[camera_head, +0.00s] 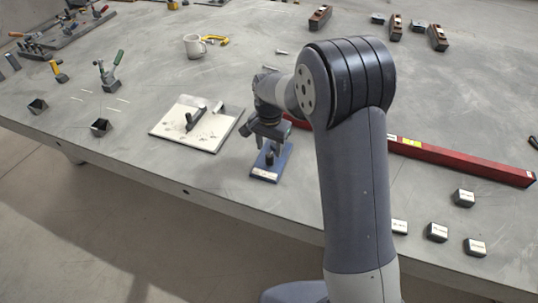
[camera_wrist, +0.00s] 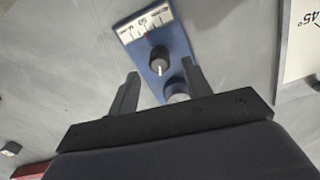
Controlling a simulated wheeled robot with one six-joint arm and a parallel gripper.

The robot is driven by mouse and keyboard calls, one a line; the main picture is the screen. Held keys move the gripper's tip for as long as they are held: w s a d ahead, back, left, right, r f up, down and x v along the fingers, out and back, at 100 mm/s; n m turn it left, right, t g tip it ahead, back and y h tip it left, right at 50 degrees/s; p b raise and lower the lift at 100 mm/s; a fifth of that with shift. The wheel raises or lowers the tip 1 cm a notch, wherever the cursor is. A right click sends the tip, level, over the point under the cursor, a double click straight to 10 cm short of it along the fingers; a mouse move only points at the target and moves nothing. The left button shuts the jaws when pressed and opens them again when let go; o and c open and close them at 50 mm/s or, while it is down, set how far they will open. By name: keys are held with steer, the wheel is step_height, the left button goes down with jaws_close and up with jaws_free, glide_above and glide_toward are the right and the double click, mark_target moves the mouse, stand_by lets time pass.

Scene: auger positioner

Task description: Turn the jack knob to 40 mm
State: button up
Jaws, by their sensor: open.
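The jack has a blue base (camera_head: 263,177), which also shows in the wrist view (camera_wrist: 174,38). A white scale plate (camera_wrist: 146,24) with dark ticks and a small red mark sits at its far end; I cannot read the setting surely. A dark round knob (camera_wrist: 159,62) with a white line stands upright on the base. A grey round part (camera_wrist: 177,93) sits nearer, partly hidden by my gripper. My gripper (camera_wrist: 159,84) is open, its fingers on either side of the blue base. The knob lies just beyond the fingertips, not gripped. In the head view my gripper (camera_head: 268,133) is above the jack.
A white plate (camera_head: 178,135) with dark handles lies left of the jack. A long red bar (camera_head: 460,158) lies to the right. Small dark blocks (camera_head: 437,232) sit near the front edge at right. A mug (camera_head: 195,48) and toggle clamps (camera_head: 110,75) stand farther back.

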mark_target(270, 155)
step_height(270, 155, down, 5)
steer(key=shift+r, duration=0.1)
stand_by(0.3)
steer(key=c, duration=1)
steer(key=shift+n, duration=0.4)
